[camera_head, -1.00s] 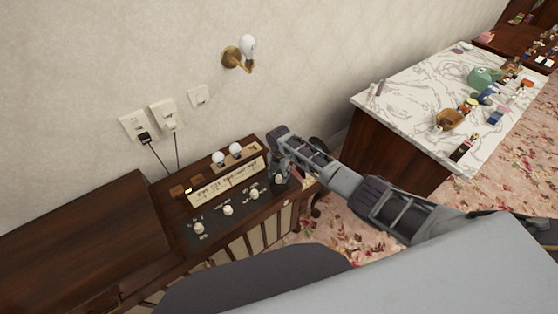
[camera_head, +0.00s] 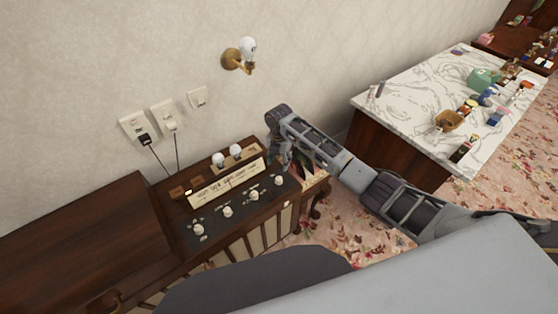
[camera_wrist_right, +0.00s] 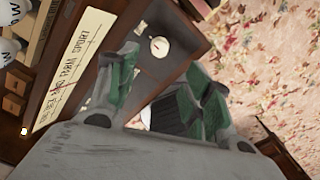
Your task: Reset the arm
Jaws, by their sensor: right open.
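My right arm comes in from the right of the head view. Its gripper (camera_head: 280,156) hangs over the right end of a wooden radio-like console (camera_head: 150,222). In the right wrist view the gripper (camera_wrist_right: 165,80) has its green-padded fingers apart, with nothing held between them. A white knob (camera_wrist_right: 159,46) shows beyond the fingertips, apart from them. In the head view the rightmost knob (camera_head: 279,181) of the dark panel is clear of the gripper. My left gripper is in neither view.
A lit-up-looking label strip (camera_head: 229,184) and two white bulbs (camera_head: 228,156) sit on the console. Wall sockets (camera_head: 150,125) with plugged cords and a wall bulb (camera_head: 248,48) are behind. A marble-topped counter (camera_head: 415,85) with several small items stands right. Flowered carpet (camera_head: 345,225) lies between.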

